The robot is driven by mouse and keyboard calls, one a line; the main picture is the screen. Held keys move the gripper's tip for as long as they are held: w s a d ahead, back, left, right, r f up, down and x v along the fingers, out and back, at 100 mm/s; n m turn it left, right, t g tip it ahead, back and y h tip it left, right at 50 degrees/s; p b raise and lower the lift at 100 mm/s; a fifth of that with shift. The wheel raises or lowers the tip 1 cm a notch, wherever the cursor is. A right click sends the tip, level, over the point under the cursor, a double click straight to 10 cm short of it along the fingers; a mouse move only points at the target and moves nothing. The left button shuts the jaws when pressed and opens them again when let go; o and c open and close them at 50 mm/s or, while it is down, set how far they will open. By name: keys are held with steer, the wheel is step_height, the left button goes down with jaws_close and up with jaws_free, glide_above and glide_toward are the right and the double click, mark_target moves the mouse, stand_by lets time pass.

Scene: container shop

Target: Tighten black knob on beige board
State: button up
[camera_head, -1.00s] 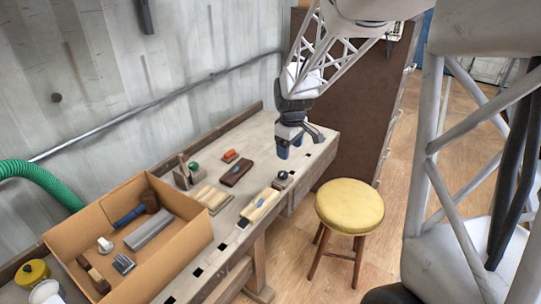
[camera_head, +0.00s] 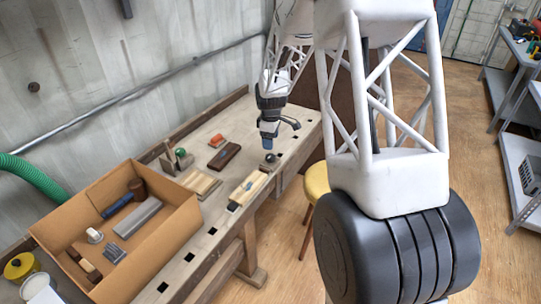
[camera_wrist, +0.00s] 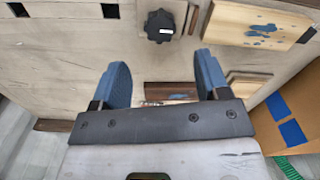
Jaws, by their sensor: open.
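The black lobed knob (camera_wrist: 160,26) sits near the top centre of the wrist view, on a pale beige board (camera_wrist: 178,44) that blends with the bench top. In the head view the knob (camera_head: 270,158) is a small dark shape toward the bench's right end. My gripper (camera_head: 269,138) is just above it there, pointing down. In the wrist view my gripper (camera_wrist: 161,60) is open, its two blue fingers wide apart and empty. The knob lies beyond the fingertips, not between them. The head view is too small to show the remaining gap.
A wooden block with a blue patch (camera_wrist: 262,24) lies beside the knob. On the bench (camera_head: 222,208) are a dark brown block (camera_head: 224,157), an orange item (camera_head: 217,139) and a cardboard box of tools (camera_head: 75,222). A yellow stool (camera_head: 317,180) stands by the bench.

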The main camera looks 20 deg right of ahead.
mark_target(271, 156)
steer(key=shift+f, duration=0.1)
stand_by(0.3)
steer(key=shift+f, duration=3.8)
steer(key=c, duration=0.9)
